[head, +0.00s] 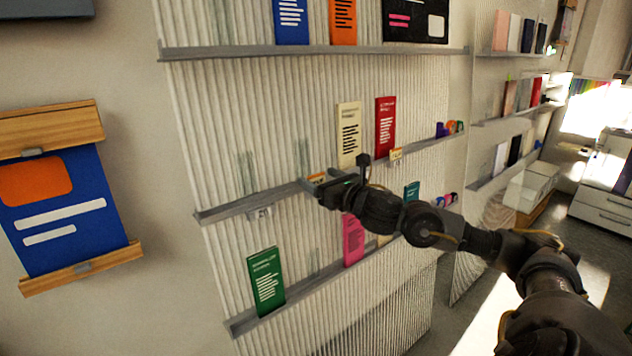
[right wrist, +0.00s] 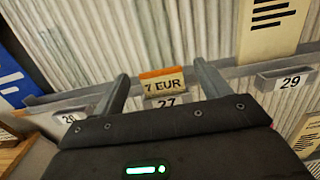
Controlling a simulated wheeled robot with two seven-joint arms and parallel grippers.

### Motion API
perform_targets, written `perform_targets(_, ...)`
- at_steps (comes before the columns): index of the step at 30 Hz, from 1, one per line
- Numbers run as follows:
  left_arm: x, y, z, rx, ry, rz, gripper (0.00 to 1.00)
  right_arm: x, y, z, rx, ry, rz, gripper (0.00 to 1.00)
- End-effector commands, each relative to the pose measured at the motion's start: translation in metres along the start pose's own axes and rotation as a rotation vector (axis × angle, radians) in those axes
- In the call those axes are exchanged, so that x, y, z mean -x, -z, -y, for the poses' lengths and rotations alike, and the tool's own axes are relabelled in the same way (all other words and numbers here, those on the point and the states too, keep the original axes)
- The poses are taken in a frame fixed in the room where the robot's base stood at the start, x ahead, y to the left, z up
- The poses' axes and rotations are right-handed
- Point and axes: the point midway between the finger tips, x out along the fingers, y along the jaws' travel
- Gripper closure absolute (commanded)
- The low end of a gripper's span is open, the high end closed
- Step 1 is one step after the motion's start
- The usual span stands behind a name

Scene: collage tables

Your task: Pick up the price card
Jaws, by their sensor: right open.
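The price card (right wrist: 161,84) is a small tan card with an orange top edge, marked "7 EUR". It stands upright at the middle shelf, above a label "27" (right wrist: 166,102). In the head view it shows as a small orange and tan patch (head: 317,179) beside my right gripper (head: 335,184). In the right wrist view the two fingers of my right gripper (right wrist: 160,85) are open, one on each side of the card, with gaps between. The card's lower part is partly hidden by the shelf's front. My left gripper is not in view.
The middle shelf (head: 245,206) carries a cream booklet (head: 348,135), a red booklet (head: 385,126) and another small card (head: 396,154). A green booklet (head: 266,281) and a pink one (head: 353,240) stand on the lower shelf. A blue poster (head: 75,235) hangs at left.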

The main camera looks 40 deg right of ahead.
Motion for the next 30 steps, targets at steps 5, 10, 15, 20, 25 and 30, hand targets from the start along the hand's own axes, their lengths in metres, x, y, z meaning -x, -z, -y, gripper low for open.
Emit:
perform_targets(5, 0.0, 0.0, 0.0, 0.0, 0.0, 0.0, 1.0, 0.0, 0.0, 0.0, 0.0, 0.0, 0.0, 0.36)
perform_targets(10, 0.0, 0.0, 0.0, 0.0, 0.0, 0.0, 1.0, 0.0, 0.0, 0.0, 0.0, 0.0, 0.0, 0.59)
perform_targets(15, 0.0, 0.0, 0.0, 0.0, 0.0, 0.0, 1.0, 0.001, 0.0, 0.0, 0.0, 0.0, 0.0, 0.76)
perform_targets(20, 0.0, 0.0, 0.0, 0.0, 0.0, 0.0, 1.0, 0.001, 0.0, 0.0, 0.0, 0.0, 0.0, 0.76)
perform_targets(25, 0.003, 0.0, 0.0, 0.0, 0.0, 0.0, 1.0, 0.001, -0.005, 0.0, -0.001, 0.0, 0.001, 0.76)
perform_targets(30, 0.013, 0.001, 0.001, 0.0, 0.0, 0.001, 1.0, 0.001, -0.022, 0.001, 0.0, 0.001, 0.002, 0.76)
